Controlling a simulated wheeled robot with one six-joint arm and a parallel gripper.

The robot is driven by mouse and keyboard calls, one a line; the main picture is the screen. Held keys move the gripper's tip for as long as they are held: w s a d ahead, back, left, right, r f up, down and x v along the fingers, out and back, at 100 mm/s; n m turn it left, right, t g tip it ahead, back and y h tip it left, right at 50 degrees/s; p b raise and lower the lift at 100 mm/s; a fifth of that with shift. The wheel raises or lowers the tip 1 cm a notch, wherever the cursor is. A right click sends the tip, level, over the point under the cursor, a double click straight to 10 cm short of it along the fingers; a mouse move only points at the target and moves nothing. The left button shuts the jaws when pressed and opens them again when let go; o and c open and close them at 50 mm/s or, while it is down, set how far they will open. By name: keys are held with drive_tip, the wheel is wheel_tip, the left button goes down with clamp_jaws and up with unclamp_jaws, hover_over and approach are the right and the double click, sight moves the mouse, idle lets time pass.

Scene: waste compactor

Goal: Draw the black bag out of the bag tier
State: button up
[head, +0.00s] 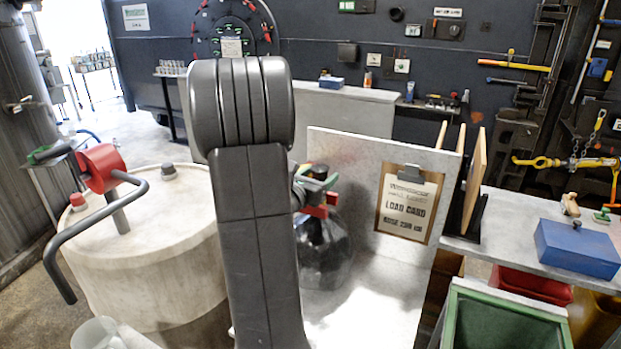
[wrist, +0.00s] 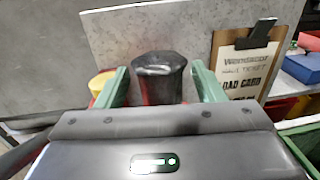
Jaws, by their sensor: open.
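The black bag (head: 322,255) is a shiny, rounded sack on a pale surface, partly hidden by my arm in the head view. My gripper (head: 318,185) is above it, at its top. In the wrist view, a black bunched top (wrist: 160,65), which looks like the bag's neck, stands between the two green fingers of my gripper (wrist: 161,84). The fingers are open on either side of it, with a gap showing at each side. Something red shows low beside the neck.
An upright grey panel (head: 345,165) with a load card clipboard (head: 408,205) stands behind and right of the bag. A round pale drum (head: 150,250) with a red-hubbed crank (head: 100,168) is at left. A shelf with a blue box (head: 577,248) and a green bin (head: 505,318) are at right.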

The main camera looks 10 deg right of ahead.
drive_tip(key=shift+w+d, duration=0.2)
drive_tip(key=shift+w, duration=0.05)
clamp_jaws()
drive_tip(key=shift+r+b, duration=0.35)
drive_tip(key=shift+b, duration=0.15)
idle(0.4)
drive_tip(key=s+d+b, duration=0.7)
drive_tip(key=d+b, duration=0.2)
drive_tip(key=d, duration=0.1)
drive_tip(key=shift+s+d, duration=0.15)
drive_tip(key=shift+d, duration=0.25)
idle(1.3)
drive_tip(key=shift+f+b, duration=0.25)
drive_tip(key=shift+b, duration=0.65)
